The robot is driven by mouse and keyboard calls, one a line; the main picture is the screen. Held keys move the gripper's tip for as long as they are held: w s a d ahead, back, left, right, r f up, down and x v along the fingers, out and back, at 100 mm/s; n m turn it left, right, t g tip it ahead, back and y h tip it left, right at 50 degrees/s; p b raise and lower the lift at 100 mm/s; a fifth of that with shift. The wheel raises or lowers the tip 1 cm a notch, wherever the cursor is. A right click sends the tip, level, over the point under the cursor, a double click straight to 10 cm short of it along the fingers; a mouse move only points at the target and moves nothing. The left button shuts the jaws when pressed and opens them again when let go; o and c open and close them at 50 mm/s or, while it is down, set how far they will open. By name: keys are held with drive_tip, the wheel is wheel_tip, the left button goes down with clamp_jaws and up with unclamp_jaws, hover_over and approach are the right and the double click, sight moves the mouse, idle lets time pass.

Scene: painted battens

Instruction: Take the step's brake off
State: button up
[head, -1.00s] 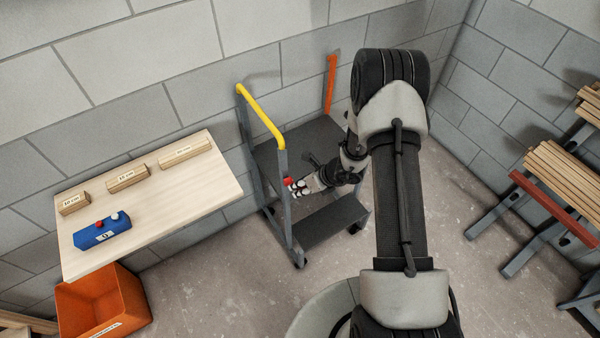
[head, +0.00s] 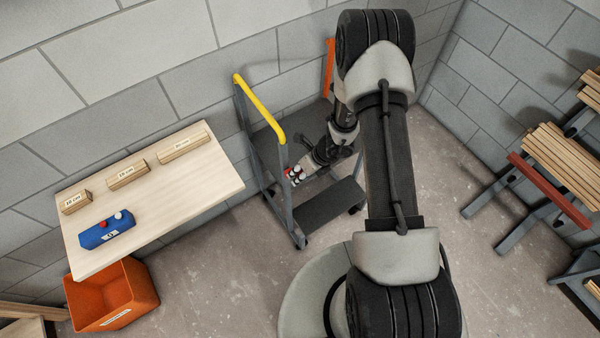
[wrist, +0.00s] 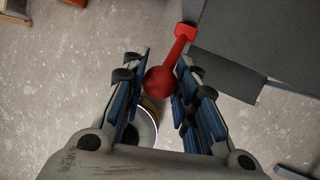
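A wooden table (head: 200,190) at left holds several labelled wood blocks and a blue box (head: 106,231) with red and white knobs. An orange bin (head: 112,296) stands below it. Racks of battens (head: 560,160) stand at right.

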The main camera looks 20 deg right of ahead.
drive_tip(key=o, duration=0.5)
drive_tip(key=shift+w, duration=0.1)
drive_tip(key=v, duration=1.2)
drive_tip(key=shift+a+r, duration=0.1)
drive_tip(key=shift+a, duration=0.05)
